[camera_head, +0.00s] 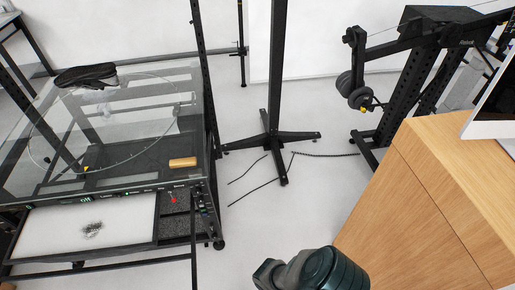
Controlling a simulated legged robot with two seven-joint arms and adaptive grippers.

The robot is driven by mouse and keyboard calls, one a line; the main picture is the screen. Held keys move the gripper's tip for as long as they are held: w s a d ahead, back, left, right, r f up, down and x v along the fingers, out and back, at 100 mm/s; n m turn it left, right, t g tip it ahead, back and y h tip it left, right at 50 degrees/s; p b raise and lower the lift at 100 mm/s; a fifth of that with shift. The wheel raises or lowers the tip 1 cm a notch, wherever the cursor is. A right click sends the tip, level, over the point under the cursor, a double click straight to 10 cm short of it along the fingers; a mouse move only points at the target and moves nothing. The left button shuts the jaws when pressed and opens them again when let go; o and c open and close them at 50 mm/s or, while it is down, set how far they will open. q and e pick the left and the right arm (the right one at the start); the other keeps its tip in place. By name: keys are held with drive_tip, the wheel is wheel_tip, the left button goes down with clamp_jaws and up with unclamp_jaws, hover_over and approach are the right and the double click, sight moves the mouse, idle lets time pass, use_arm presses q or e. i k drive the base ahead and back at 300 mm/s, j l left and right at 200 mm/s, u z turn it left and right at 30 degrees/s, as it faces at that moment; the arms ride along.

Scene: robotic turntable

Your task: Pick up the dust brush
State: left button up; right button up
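A small wooden-coloured block (182,162) lies at the near right part of the glass-topped turntable (150,80); it may be the dust brush, but its bristles cannot be made out. A black elongated object (86,76) lies at the back left of the glass, and I cannot tell whether it is a brush or a shoe. A dark, rounded part of my own arm shows at the bottom centre, apart from the turntable. No gripper fingers are in view.
A white panel (60,225) with a small dark pile (92,229) sits below the glass. Black posts rise behind the turntable, and a black stand (272,138) is on the floor. A wooden cabinet (420,215) fills the right.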

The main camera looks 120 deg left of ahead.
sight(190, 163)
drive_tip(key=j+u, duration=0.1)
drive_tip(key=u, duration=0.3)
drive_tip(key=j+u, duration=0.1)
drive_tip(key=u, duration=0.7)
drive_tip(key=i+j+u, duration=0.1)
drive_tip(key=u, duration=0.3)
